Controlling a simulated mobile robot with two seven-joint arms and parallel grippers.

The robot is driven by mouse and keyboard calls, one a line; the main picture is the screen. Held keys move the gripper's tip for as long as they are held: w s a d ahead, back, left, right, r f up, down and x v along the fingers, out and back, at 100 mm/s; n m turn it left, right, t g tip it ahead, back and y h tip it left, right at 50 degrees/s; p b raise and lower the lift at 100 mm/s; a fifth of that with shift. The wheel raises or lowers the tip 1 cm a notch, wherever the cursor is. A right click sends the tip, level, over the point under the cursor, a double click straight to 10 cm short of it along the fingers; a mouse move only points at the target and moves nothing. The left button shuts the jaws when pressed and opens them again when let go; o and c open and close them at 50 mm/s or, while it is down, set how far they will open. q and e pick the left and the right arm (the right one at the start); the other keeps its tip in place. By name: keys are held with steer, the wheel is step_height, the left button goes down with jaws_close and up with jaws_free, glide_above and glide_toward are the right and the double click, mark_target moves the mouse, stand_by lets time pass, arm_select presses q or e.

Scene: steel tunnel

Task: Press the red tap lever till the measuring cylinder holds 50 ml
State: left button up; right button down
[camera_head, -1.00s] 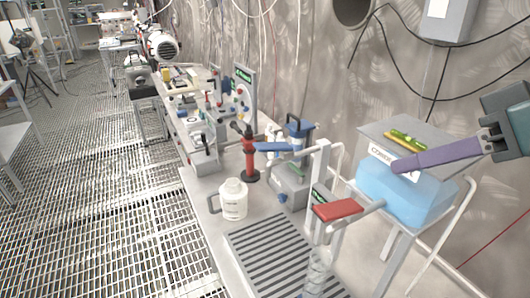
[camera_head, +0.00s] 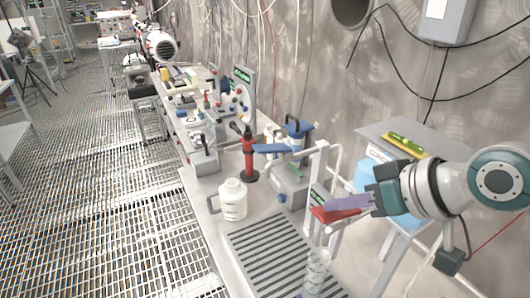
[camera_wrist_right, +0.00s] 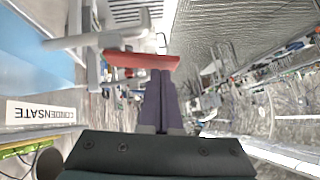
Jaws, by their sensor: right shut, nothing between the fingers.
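The red tap lever (camera_head: 336,215) sticks out from the white tap post (camera_head: 316,178) above the grated bench top. It also shows in the right wrist view (camera_wrist_right: 143,60). My right gripper (camera_head: 330,206) is shut and empty, its purple fingers side by side. Its fingertips are at the red lever and overlap it in both views; I cannot tell whether they press it. The clear measuring cylinder (camera_head: 316,272) stands upright below the tap, cut by the lower picture edge; its liquid level is too unclear to read. My left gripper is not in view.
A blue lever (camera_head: 275,148) is on the same tap stand. A white jug (camera_head: 232,200) stands left of the drain grate (camera_head: 270,255). A blue container labelled condensate shows behind my right arm, with a yellow-green level (camera_head: 408,146) above it.

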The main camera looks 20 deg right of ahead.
steer(key=shift+a+f+p, duration=0.35)
steer(key=shift+a+f, duration=0.2)
steer(key=shift+s+a+f, duration=0.1)
steer(key=shift+f, duration=0.25)
stand_by(1.0)
